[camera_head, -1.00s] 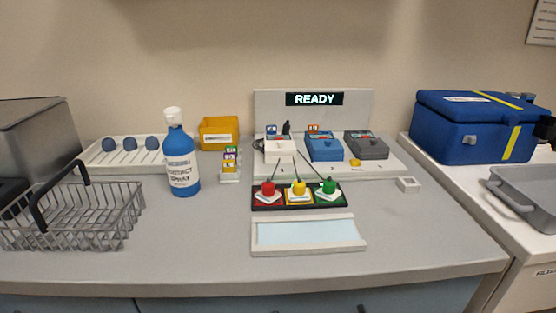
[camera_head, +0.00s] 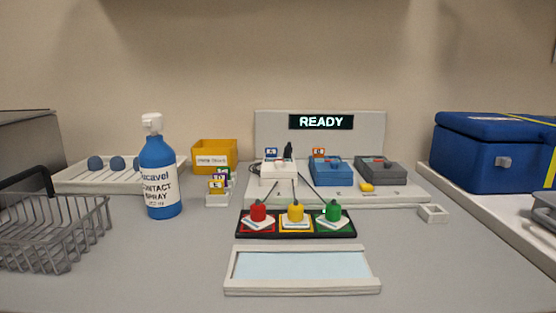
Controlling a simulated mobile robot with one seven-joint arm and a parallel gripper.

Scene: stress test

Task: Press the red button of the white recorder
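The white recorder (camera_head: 280,174) sits at the left of a light grey stand at the back of the counter. Small coloured details show on its top, too small to tell apart as a red button. A blue recorder (camera_head: 330,172) and a dark grey one (camera_head: 382,172) stand to its right. A larger red knob (camera_head: 258,211) stands on a black panel (camera_head: 351,232) in front, beside a yellow knob (camera_head: 295,211) and a green knob (camera_head: 333,211). My gripper is not in view.
A blue spray bottle (camera_head: 160,179) stands left, near a wire basket (camera_head: 62,235). A yellow bin (camera_head: 215,155) is behind. A READY display (camera_head: 321,122) tops the stand. A framed pale tray (camera_head: 301,289) lies in front. A blue box (camera_head: 494,150) stands right.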

